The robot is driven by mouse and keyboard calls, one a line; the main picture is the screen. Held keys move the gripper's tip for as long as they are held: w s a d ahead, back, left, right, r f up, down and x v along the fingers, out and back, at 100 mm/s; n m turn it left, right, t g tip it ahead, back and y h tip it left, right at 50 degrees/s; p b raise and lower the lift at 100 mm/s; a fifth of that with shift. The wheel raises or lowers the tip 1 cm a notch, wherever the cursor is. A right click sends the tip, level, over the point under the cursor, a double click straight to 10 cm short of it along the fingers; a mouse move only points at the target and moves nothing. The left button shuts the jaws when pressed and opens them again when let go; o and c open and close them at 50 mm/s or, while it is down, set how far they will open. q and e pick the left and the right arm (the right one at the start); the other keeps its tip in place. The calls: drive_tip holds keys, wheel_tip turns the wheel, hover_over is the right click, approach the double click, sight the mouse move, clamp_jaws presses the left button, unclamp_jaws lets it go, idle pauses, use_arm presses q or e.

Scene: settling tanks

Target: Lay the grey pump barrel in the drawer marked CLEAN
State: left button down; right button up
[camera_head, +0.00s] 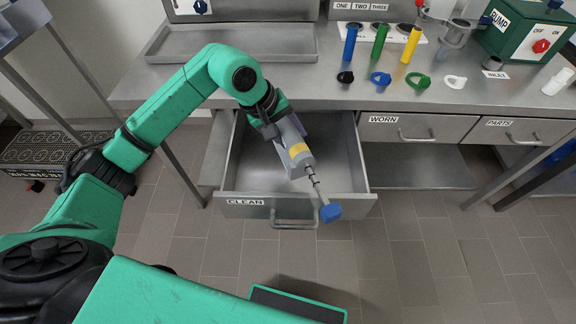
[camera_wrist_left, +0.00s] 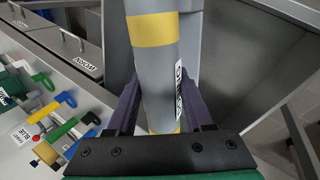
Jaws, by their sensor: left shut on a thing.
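The grey pump barrel (camera_head: 290,133) has a yellow band, a thin rod and a blue knob (camera_head: 329,212) at its near end. My left gripper (camera_head: 276,124) is shut on its far part. The barrel is tilted over the open drawer marked CLEAN (camera_head: 345,207), with the knob in front of the drawer's front panel in the picture. How high it is above the drawer floor I cannot tell. In the left wrist view the barrel (camera_wrist_left: 155,65) stands between the two purple fingers, with a partly hidden label on its side. My right gripper is not in view.
The drawers marked WORN (camera_head: 430,134) and PARTS (camera_head: 520,137) are shut. Blue, green and yellow tubes (camera_head: 380,40) and several rings lie on the bench above. An empty metal tray (camera_head: 232,44) is at the back left. The drawer's right side (camera_head: 340,165) is bare.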

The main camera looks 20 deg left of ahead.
use_arm(q)
wheel_tip(320, 180, down, 14)
drive_tip(key=shift+f+p, duration=0.25)
drive_tip(key=shift+p, duration=0.45)
drive_tip(key=shift+f, duration=0.15)
drive_tip(key=shift+f+b, duration=0.1)
drive_tip(key=shift+b, duration=0.2)
drive_tip(key=shift+c, duration=1.4)
unclamp_jaws()
